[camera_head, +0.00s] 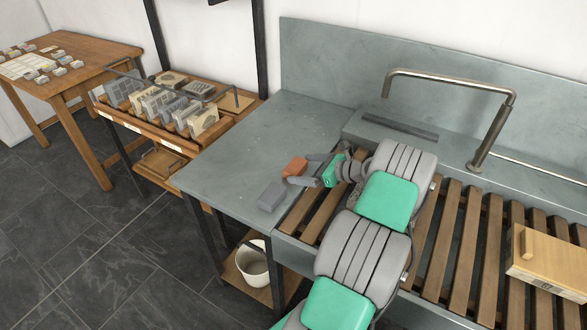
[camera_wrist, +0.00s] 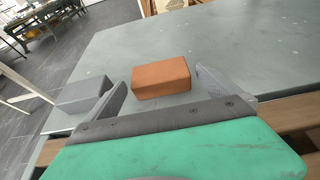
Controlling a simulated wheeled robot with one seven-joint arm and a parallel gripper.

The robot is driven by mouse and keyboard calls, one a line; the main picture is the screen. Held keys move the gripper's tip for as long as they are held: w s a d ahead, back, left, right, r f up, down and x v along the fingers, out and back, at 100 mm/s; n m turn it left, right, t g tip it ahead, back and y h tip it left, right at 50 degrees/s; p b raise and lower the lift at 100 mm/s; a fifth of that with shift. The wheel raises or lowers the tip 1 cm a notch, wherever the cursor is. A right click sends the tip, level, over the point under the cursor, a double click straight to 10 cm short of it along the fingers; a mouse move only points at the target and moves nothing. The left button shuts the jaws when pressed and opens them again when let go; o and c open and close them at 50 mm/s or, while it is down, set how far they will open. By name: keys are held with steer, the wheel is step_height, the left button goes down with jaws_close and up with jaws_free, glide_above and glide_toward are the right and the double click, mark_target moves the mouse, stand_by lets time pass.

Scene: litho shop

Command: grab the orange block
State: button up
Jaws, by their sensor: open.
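The orange block (camera_head: 295,166) lies on the grey stone-like counter, near the edge of the slatted section. In the wrist view the orange block (camera_wrist: 161,77) sits ahead of my gripper, in line with the gap between the fingers. My gripper (camera_head: 299,170) is open and empty, its fingers pointing towards the block. In the wrist view both fingers of my gripper (camera_wrist: 159,84) show, one on each side of the block's width. I cannot tell whether either finger touches it.
A grey block (camera_head: 271,196) lies on the counter just left of the orange block, close to the left finger. The counter (camera_head: 235,150) is clear further left. A metal tap-like bar (camera_head: 450,83) arches over the wooden slats (camera_head: 463,240). A wooden box (camera_head: 550,260) rests at right.

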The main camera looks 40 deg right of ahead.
mark_target(301, 167)
steer(key=x, duration=0.3)
steer(key=shift+w+a, duration=0.1)
steer(key=shift+w, duration=0.25)
steer(key=c, duration=1.6)
